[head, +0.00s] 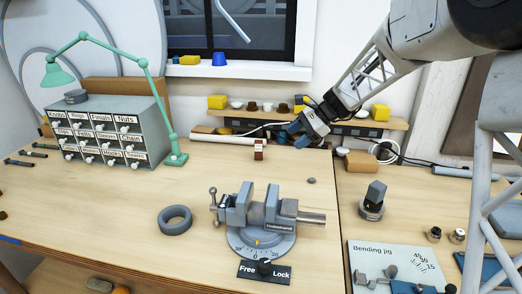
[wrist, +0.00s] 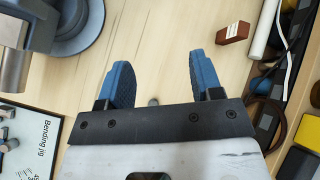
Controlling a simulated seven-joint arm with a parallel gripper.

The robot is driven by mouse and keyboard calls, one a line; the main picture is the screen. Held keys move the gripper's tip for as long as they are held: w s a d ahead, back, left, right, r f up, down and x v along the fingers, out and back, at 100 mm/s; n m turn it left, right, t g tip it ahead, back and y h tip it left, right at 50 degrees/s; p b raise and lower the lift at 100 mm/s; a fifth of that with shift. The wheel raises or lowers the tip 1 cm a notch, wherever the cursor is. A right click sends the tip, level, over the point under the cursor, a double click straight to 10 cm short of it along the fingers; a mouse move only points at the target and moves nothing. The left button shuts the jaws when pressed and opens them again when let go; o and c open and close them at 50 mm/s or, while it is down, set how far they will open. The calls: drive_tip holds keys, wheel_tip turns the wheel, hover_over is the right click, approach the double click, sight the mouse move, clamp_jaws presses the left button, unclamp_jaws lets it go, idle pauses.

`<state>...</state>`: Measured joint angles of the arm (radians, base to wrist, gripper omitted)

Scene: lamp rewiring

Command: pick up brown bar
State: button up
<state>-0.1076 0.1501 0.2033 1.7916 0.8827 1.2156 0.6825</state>
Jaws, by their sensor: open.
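A small reddish-brown bar (head: 259,150) with a pale label stands on the back part of the wooden bench, left of my gripper. It also shows in the wrist view (wrist: 232,33), above and to the right of the fingers and apart from them. My gripper (head: 292,139) has blue fingers and is above the back of the bench. In the wrist view the fingers (wrist: 158,60) are spread wide with only bare bench between them.
A white tube (head: 222,138) lies behind the bar. A vise (head: 262,215) stands at the bench front, with a grey ring (head: 174,219) to its left. A drawer cabinet (head: 108,130) and green lamp (head: 150,90) stand at left. The bench between bar and vise is mostly clear.

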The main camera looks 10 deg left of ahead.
sight(260, 141)
drive_tip(key=w+a+f+m+y, duration=0.1)
drive_tip(key=w+a+f, duration=0.2)
drive_tip(key=w, duration=0.2)
drive_tip(key=w+a+f+m+y, duration=0.2)
drive_tip(key=w+a+f, duration=0.1)
drive_tip(key=w, duration=0.3)
drive_tip(key=w+a+f+m+y, duration=0.1)
drive_tip(key=w+a+f+m, duration=0.1)
drive_tip(key=w+a+f, duration=0.2)
drive_tip(key=shift+w+f, duration=0.15)
drive_tip(key=shift+w, duration=0.9)
drive_tip(key=shift+x, duration=1.25)
drive_tip(key=shift+s+a, duration=0.1)
drive_tip(key=shift+s+x, duration=0.1)
drive_tip(key=shift+x, duration=1.15)
drive_tip(key=shift+s+x, duration=0.15)
drive_tip(key=shift+x, duration=1.1)
drive_tip(key=shift+c, duration=0.2)
drive_tip(key=c, duration=1)
